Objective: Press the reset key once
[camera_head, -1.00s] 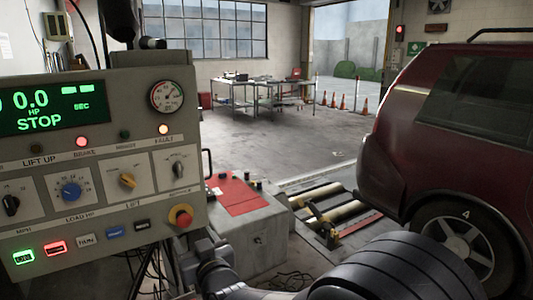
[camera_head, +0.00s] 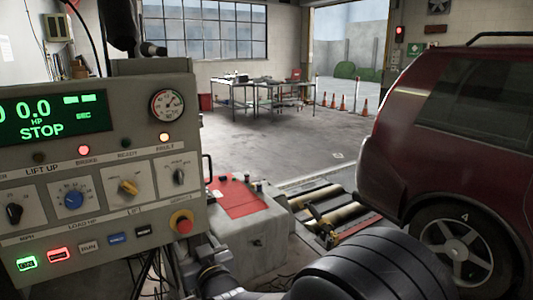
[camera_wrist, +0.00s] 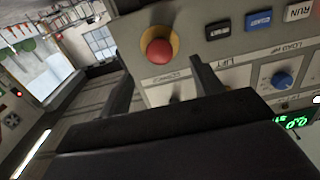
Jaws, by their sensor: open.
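The control panel (camera_head: 112,190) fills the left of the head view. Along its bottom edge runs a row of keys: a green-lit key (camera_head: 26,264), a red-lit key (camera_head: 58,256), a RUN key (camera_head: 88,247), a blue key (camera_head: 117,239) and a black key (camera_head: 143,231). The blue key also shows in the wrist view (camera_wrist: 258,21), beside the black key (camera_wrist: 217,30). Their small lettering is hard to read; the blue one may be the reset key. My gripper (camera_wrist: 159,68) is open and empty, its fingers below the red mushroom button (camera_wrist: 159,46), apart from the keys.
The red mushroom button (camera_head: 181,222) on a yellow ring is at the panel's lower right corner. Knobs sit above the keys, including a blue one (camera_head: 74,199). A grey cabinet (camera_head: 258,245), rollers (camera_head: 330,210) and a dark red car (camera_head: 440,130) stand to the right.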

